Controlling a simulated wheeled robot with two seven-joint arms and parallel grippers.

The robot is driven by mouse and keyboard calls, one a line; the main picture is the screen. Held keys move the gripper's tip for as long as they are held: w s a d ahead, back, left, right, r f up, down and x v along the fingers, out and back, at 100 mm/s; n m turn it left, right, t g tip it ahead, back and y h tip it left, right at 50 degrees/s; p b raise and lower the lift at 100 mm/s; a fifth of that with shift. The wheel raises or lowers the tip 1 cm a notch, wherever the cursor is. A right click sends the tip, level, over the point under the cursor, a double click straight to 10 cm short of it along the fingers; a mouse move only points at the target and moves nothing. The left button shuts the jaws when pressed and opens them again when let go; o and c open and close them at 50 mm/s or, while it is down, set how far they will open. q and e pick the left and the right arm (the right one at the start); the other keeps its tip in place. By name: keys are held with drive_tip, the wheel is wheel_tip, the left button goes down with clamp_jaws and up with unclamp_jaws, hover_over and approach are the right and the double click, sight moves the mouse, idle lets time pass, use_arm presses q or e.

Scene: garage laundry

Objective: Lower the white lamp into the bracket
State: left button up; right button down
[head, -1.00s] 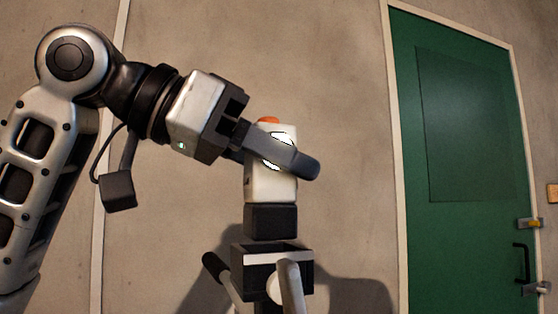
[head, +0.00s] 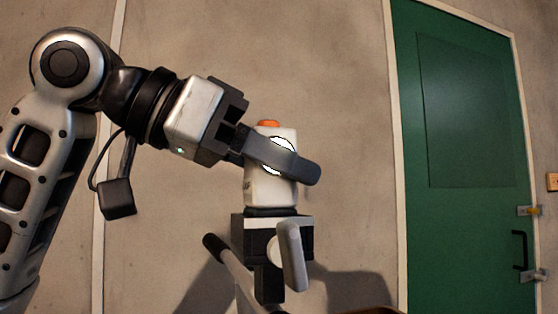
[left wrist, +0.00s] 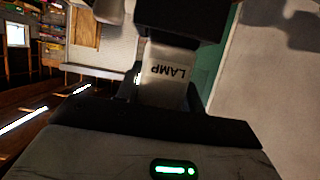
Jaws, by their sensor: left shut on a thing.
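The white lamp (head: 262,192) stands upright with an orange knob on top and a bright round lens. My left gripper (head: 280,160) is shut on its upper body from the left. The lamp's dark base sits down inside the black bracket (head: 240,228), with a dark part showing below the bracket. The white body is just above the bracket's rim; whether it is fully seated I cannot tell. In the left wrist view the lamp (left wrist: 166,88) shows upside-down "LAMP" lettering. My right gripper is not in view.
A green door (head: 462,110) with latches is at the right. A plain wall is behind. A brown edge (head: 375,310) shows at the bottom.

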use_arm(q)
drive_tip(key=o, duration=1.1)
drive_tip(key=b+v, duration=0.1)
drive_tip(key=v, duration=1.5)
